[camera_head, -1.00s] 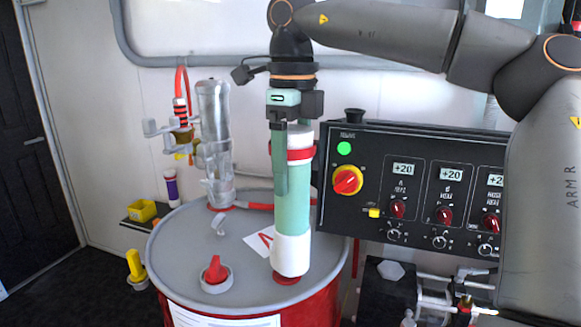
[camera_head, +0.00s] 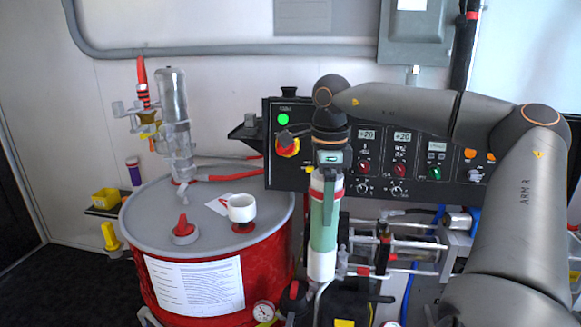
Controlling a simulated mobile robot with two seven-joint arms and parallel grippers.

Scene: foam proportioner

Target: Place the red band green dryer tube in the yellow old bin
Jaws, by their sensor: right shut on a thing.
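The dryer tube (camera_head: 324,236) is green with white ends and a red band near its top. It hangs upright in my right gripper (camera_head: 326,205), which is shut on its upper part. It is in the air just right of the red drum. The yellow bin (camera_head: 105,200) is small and open-topped. It sits on a dark shelf left of the drum, far to the left of my right gripper. My left gripper is out of view.
The red drum (camera_head: 200,250) has a grey lid with a white cup-shaped fitting (camera_head: 240,208), a red cap (camera_head: 183,230) and a clear cylinder (camera_head: 175,125). A black control panel (camera_head: 395,150) stands behind my right arm. Pipes and hoses crowd the right.

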